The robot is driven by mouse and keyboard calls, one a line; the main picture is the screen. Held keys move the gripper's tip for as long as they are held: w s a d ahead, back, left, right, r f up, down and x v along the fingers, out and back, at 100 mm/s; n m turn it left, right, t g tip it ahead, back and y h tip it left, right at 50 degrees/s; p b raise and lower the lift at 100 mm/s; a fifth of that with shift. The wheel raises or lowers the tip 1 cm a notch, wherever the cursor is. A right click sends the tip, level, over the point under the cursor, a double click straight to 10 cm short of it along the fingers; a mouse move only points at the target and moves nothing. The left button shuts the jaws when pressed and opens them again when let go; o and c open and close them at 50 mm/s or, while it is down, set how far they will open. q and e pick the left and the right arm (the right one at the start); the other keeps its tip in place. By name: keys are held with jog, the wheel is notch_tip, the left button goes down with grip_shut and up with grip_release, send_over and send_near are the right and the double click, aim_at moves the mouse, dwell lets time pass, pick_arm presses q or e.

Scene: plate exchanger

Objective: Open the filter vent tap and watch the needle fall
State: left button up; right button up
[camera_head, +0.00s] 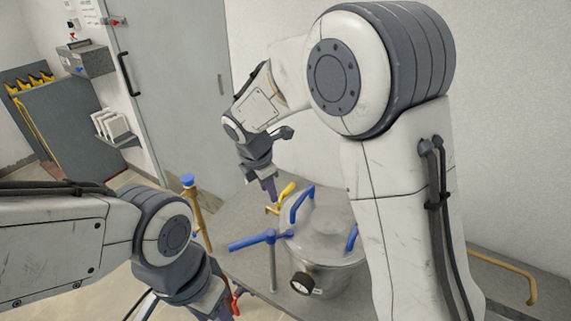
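A grey metal filter vessel (325,245) with blue handles (302,203) stands on a grey bench top. A small yellow tap (286,192) shows at the vessel's far left side. A round gauge (302,283) with a pale face and black rim sits low at its front; its needle is too small to read. My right gripper (270,192) points down right beside the yellow tap; I cannot tell whether it touches it or how far its fingers are apart. My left gripper (222,308) is low in the picture, partly cut off by the bottom edge.
A blue lever (255,240) on a post stands left of the vessel. A red part (237,294) shows beside my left gripper. A blue-topped brass pipe (195,205) rises further left. A yellow pipe (510,272) lies at the right. A grey door (180,80) is behind.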

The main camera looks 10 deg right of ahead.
aim_at(288, 187)
jog(key=w+d+n+h+p, duration=0.1)
jog(key=w+d+n+p, duration=0.1)
jog(key=w+d+n, duration=0.45)
jog(key=shift+m+t, duration=0.3)
jog(key=shift+m, duration=0.45)
jog(key=x, duration=0.3)
jog(key=w+a+p+x, duration=0.1)
jog(key=x, duration=0.6)
jog(key=shift+w+a+f+p, duration=0.2)
jog(key=shift+w+a+p, duration=0.05)
jog(key=shift+p, duration=0.1)
pick_arm(q)
notch_tip(288, 187, up, 5)
pick_arm(e)
grip_shut()
